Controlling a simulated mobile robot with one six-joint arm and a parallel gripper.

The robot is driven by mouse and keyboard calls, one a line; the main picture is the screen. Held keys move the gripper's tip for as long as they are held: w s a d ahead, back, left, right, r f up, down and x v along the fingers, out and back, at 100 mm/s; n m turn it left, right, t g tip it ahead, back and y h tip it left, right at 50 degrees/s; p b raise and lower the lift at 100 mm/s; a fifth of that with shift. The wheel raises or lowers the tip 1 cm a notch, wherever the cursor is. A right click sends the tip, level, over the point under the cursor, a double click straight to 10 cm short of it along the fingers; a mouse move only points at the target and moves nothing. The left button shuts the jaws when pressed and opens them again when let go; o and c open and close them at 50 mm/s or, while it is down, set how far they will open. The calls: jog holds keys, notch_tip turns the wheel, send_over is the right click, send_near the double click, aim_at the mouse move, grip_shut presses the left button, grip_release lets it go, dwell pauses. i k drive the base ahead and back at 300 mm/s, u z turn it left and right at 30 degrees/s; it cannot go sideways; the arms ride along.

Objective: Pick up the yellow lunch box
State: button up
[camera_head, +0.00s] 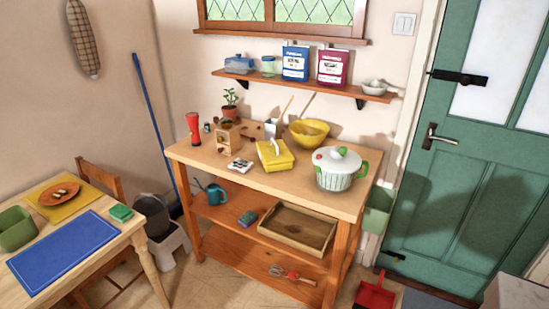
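The yellow lunch box (275,159) stands on the wooden side table (308,194), near the middle of its top. It is a low yellow box with a pale handle or strip on its upper side. The yellow bowl (309,133) stands behind it to the right. A small light-coloured item with dark spots (240,165) lies to its left. My gripper is not in view, and nothing touches the lunch box from above.
A white pot with green handles (341,169) stands right of the lunch box. A wooden block (228,138), a red grinder (193,129) and a plant (231,103) stand left. A shelf (304,84) hangs above. A dining table (117,240) occupies the left.

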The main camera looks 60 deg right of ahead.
aim_at(274, 156)
jog(key=z, duration=0.05)
jog(key=i, duration=0.9)
jog(key=u, duration=0.05)
